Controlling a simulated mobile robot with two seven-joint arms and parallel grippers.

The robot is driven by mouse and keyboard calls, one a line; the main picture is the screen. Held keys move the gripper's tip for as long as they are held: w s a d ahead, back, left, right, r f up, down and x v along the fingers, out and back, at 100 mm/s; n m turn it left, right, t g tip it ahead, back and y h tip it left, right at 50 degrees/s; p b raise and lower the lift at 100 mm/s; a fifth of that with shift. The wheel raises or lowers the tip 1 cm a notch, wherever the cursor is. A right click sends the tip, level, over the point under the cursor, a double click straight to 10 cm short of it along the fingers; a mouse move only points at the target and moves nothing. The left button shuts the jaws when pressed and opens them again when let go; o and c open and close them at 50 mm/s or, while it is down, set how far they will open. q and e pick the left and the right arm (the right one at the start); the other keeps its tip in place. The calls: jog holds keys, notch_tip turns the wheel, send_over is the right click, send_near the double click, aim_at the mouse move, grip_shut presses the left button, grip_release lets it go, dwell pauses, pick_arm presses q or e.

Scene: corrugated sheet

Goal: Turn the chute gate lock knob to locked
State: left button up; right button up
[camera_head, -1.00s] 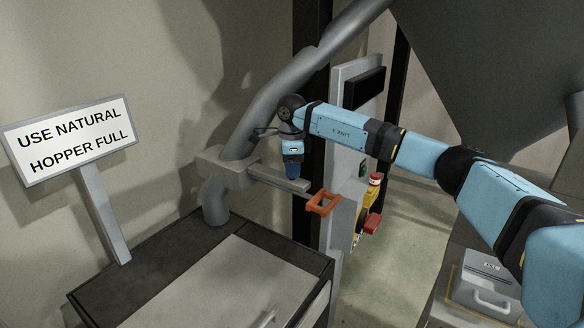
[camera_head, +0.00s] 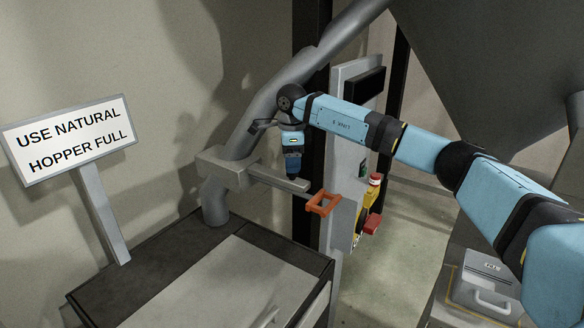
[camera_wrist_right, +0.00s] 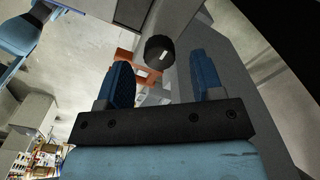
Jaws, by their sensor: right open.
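The chute gate lock knob (camera_wrist_right: 158,49) is a round black knob with a short white mark, seen in the right wrist view. It lies beyond my right gripper (camera_wrist_right: 162,62), between the line of its two blue fingers and closer to the left one. The fingers are apart with nothing between them. In the head view the right gripper (camera_head: 293,166) points down above the grey gate bar (camera_head: 281,179), and I cannot make out the knob there. An orange gate handle (camera_head: 322,203) is at the bar's end. My left gripper is not in view.
The chute pipe (camera_head: 265,105) runs diagonally behind the gripper. A control post with a red button (camera_head: 375,180) stands to the right. A grey lidded box (camera_head: 486,283) sits at lower right.

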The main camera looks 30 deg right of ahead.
notch_tip(320, 180, up, 12)
jog(key=b, duration=0.1)
jog(key=shift+f, duration=0.2)
dwell(0.3)
